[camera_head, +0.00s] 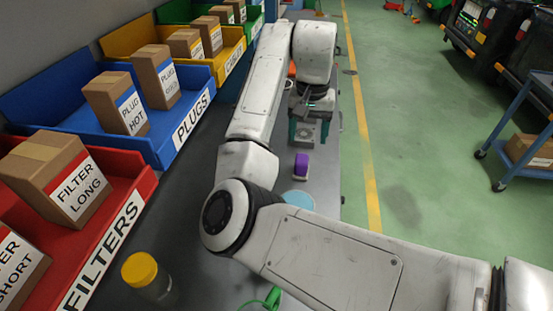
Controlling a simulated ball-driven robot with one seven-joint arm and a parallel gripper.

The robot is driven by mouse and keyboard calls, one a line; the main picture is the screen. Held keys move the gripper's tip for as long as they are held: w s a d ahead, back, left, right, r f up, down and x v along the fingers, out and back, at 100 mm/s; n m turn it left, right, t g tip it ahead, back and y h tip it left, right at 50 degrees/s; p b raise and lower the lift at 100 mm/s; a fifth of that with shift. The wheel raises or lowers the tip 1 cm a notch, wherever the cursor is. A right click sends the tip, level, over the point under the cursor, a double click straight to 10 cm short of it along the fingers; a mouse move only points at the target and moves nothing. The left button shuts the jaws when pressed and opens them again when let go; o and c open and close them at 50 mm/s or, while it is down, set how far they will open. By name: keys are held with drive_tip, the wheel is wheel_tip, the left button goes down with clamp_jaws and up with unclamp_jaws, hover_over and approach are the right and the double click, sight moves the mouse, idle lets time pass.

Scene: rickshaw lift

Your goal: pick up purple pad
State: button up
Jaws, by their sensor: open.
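The purple pad (302,162) is a small purple block with a pale edge at its lower side. It lies on the dark grey bench top (205,200), near the bench's right edge. My gripper (307,135) points down over the bench beyond the pad, higher in the picture. Its teal fingers are apart, and a grey square part (306,133) shows between or behind them. The gripper and the pad are apart in the picture. I cannot tell how high the fingertips are.
Red (140,185), blue (150,148) and yellow (228,62) bins with boxes line the bench's left side. A yellow-lidded jar (140,270) stands at the near left. A light blue disc (299,199) lies near the pad, partly behind my arm. A green cable (270,299) lies in front.

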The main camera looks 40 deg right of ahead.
sight(302, 158)
drive_tip(key=shift+w+a, duration=0.3)
drive_tip(key=shift+w, duration=0.1)
drive_tip(key=shift+w+a+f, duration=0.1)
drive_tip(key=shift+f, duration=0.2)
wheel_tip(302, 158, down, 4)
drive_tip(key=shift+f, duration=0.15)
drive_tip(key=shift+s+f, duration=0.2)
drive_tip(key=shift+f, duration=2.55)
drive_tip(key=shift+c, duration=0.5)
drive_tip(key=c, duration=1)
drive_tip(key=shift+o, duration=0.2)
drive_tip(key=shift+r, duration=0.1)
